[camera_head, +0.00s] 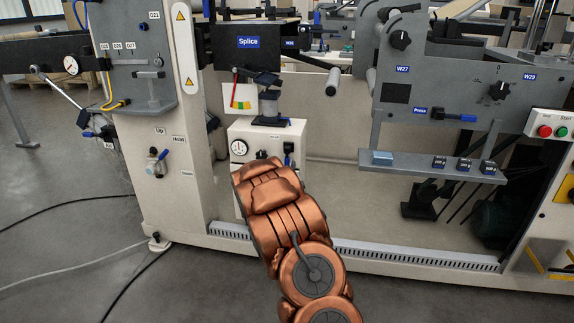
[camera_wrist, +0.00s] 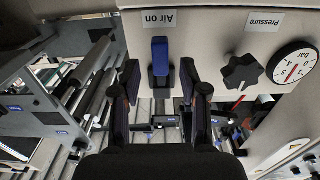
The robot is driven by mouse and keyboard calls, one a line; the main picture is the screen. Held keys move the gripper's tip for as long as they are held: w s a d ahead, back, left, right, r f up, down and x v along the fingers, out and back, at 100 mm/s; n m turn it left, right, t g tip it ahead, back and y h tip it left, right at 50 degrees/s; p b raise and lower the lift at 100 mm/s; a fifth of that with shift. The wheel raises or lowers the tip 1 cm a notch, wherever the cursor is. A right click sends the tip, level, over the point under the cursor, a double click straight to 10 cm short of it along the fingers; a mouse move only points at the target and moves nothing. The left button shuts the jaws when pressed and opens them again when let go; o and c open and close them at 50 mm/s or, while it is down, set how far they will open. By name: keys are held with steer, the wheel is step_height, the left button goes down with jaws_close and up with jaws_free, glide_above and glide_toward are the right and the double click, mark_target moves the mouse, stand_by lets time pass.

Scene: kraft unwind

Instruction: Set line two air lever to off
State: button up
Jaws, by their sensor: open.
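A blue air lever (camera_wrist: 160,53) on a dark mount sits under the "Air on" label (camera_wrist: 161,19), which appears upside down in the wrist view. My gripper (camera_wrist: 159,75) is open, with one finger on each side of the lever; whether either touches it I cannot tell. In the head view, a dark-and-blue lever (camera_head: 289,148) shows on the right of the white air panel (camera_head: 270,134), just beyond my copper arm. My gripper is hidden behind that arm there. No line number is readable beside the lever.
A black pressure knob (camera_wrist: 242,72) and a round gauge (camera_wrist: 293,66) sit beside the lever. The gauge also shows in the head view (camera_head: 239,148). Another blue-handled valve (camera_head: 157,160) is on the pillar to the left.

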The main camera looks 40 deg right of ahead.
mark_target(287, 163)
steer(key=shift+b+x, duration=0.4)
steer(key=shift+x, duration=1.2)
steer(key=shift+w+d, duration=0.3)
jaws_close()
steer(key=shift+f, duration=0.1)
